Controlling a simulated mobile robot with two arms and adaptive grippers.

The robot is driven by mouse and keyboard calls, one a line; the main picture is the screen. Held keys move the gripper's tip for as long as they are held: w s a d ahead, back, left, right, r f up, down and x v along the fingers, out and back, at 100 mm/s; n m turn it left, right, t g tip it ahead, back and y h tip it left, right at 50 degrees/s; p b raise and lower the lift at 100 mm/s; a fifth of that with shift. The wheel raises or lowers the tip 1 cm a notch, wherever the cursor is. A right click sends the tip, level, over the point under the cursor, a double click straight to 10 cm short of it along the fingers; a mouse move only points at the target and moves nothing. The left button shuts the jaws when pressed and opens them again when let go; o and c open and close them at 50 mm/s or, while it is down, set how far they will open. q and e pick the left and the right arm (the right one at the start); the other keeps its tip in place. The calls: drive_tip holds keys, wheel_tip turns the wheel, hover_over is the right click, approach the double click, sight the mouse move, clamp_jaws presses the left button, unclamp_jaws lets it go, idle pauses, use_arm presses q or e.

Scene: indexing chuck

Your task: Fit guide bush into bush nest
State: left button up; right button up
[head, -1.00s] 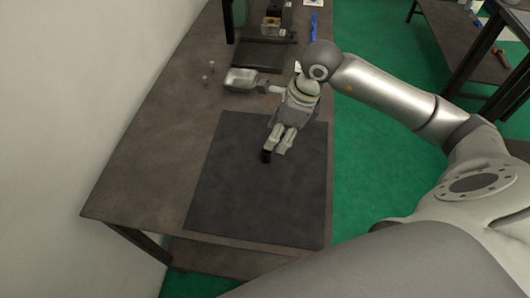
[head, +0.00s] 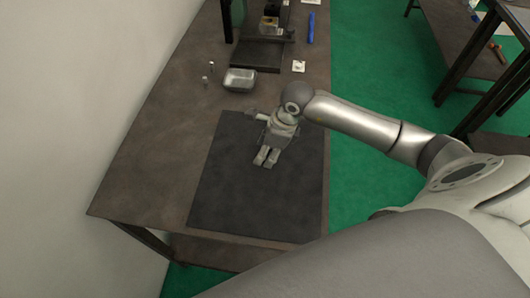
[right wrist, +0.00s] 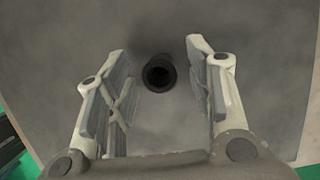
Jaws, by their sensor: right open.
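The guide bush seems to be the dark, hollow round piece (right wrist: 159,74) in the right wrist view, standing upright with its bore facing the camera. It lies between the two spread fingers, with a gap on both sides. My right gripper (right wrist: 160,90) is open and empty around it. In the head view the right gripper (head: 266,160) points down over the dark mat and hides the bush. A fixture with a tan block (head: 269,24) stands at the back of the bench; I cannot tell whether the bush nest is there. My left gripper is not in view.
The dark mat (head: 240,205) lies on the brown bench (head: 150,160), mostly bare. A wall borders the left.

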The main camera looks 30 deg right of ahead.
clamp_jaws()
drive_tip(key=shift+r, duration=0.15)
